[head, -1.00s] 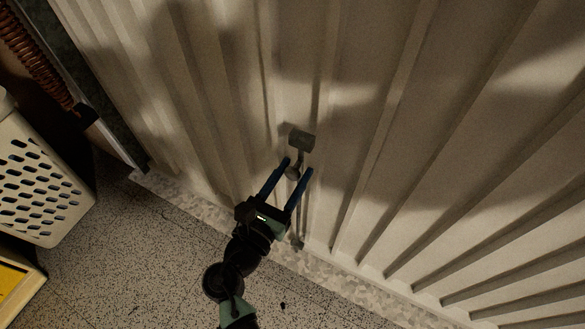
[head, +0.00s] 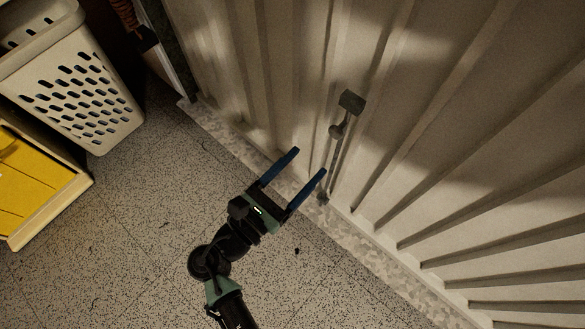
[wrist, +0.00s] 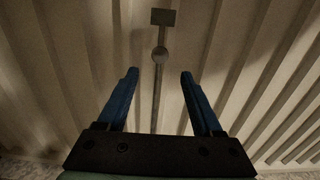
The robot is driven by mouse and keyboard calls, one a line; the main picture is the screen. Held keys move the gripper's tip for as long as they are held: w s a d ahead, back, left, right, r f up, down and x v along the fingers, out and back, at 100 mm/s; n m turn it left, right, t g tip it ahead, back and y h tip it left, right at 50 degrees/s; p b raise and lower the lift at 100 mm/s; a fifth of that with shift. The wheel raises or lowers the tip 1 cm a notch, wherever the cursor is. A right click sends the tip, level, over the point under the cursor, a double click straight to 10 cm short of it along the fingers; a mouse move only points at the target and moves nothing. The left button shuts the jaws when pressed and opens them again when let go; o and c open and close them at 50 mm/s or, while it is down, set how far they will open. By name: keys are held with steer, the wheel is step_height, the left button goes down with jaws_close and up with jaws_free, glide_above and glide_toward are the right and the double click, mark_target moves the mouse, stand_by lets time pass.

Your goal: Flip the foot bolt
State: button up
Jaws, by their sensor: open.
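The foot bolt (head: 340,143) is a thin dark rod running down the ribbed door (head: 430,120), with a round knob and a flat rectangular pad at its top. My gripper (head: 311,160) is open and empty, below and to the left of the knob in the head view, apart from the bolt. In the wrist view the foot bolt (wrist: 159,75) stands upright, centred between the two blue fingers of my gripper (wrist: 159,72), with the knob and pad beyond the fingertips. The lower end of the rod is hidden behind the gripper body in the wrist view.
A perforated beige basket (head: 85,85) and a yellow-topped box (head: 35,180) stand at the left. A pale strip runs along the door's foot.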

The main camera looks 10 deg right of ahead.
steer(key=v, duration=0.2)
steer(key=shift+s+a, duration=0.2)
stand_by(0.4)
steer(key=w+r+m+t+y, duration=0.1)
steer(key=w+r+m+y, duration=0.4)
steer(key=w+r+m, duration=0.7)
steer(key=w+a+r+m+t+y, duration=0.1)
steer(key=w+r+m+t+y, duration=0.15)
steer(key=r, duration=0.65)
steer(key=w+a+r+m+t+y, duration=0.1)
steer(key=w+a+r+m+t, duration=0.2)
steer(key=r, duration=0.7)
steer(key=s+r+m+t+y, duration=0.4)
steer(key=s+r, duration=0.4)
steer(key=r, duration=0.6)
steer(key=s+r+m+t+y, duration=0.1)
steer(key=s+r+m+t, duration=0.45)
steer(key=r, duration=0.75)
step_height(320, 180, up, 37)
steer(key=s+n+p, duration=0.1)
steer(key=p, duration=3.6)
steer(key=shift+s+a+y, duration=0.25)
steer(key=shift+s+y, duration=0.1)
